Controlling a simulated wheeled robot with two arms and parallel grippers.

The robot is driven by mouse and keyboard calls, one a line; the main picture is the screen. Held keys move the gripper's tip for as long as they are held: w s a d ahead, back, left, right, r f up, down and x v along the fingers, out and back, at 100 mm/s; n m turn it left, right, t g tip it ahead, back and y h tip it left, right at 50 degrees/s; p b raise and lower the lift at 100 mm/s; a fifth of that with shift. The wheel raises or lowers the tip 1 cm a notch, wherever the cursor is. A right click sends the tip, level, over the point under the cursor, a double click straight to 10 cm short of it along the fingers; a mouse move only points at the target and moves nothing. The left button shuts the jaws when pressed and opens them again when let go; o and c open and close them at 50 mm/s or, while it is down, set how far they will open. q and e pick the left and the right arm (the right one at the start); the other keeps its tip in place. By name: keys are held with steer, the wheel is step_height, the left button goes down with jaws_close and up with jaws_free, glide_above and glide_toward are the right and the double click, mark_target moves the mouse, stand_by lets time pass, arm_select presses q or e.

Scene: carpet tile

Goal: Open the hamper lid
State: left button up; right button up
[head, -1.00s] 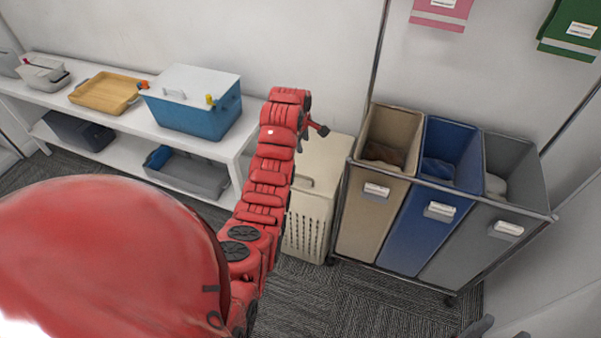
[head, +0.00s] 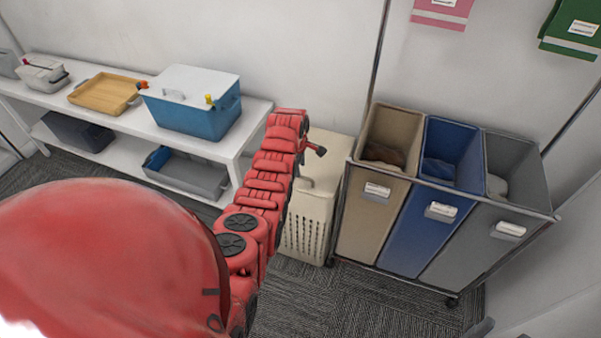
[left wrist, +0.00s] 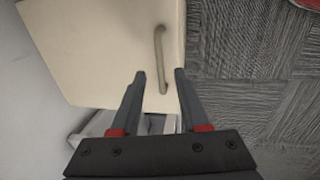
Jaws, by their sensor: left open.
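The cream hamper (head: 308,222) stands on the carpet between the white shelf and the sorter cart, with slotted sides. Its lid (head: 333,160) is closed flat on top, partly hidden by my left arm. In the left wrist view the lid (left wrist: 95,50) fills the upper left, with a raised bar handle (left wrist: 160,58) near its edge. My left gripper (left wrist: 160,76) is open, its fingertips at either side of the handle's near end in that view; I cannot tell whether they touch it. In the head view my left gripper (head: 319,150) shows only partly above the lid. My right gripper is not in view.
A sorter cart with beige, blue and grey bins (head: 440,212) stands close on the right. A white shelf (head: 150,128) on the left holds a blue cooler (head: 195,110) and a wooden tray (head: 104,95). A wall is behind; carpet is open in front.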

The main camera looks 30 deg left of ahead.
arm_select(q)
steer(key=shift+w+f, duration=0.15)
steer(key=shift+f, duration=0.65)
steer(key=shift+w+a+f+b, duration=0.1)
steer(key=shift+w+f+b, duration=0.05)
steer(key=shift+f+b, duration=0.55)
steer(key=shift+w+a+f+b, duration=0.15)
steer(key=shift+f+b, duration=0.3)
steer(key=shift+f, duration=0.4)
steer(key=shift+d, duration=0.1)
jaws_close()
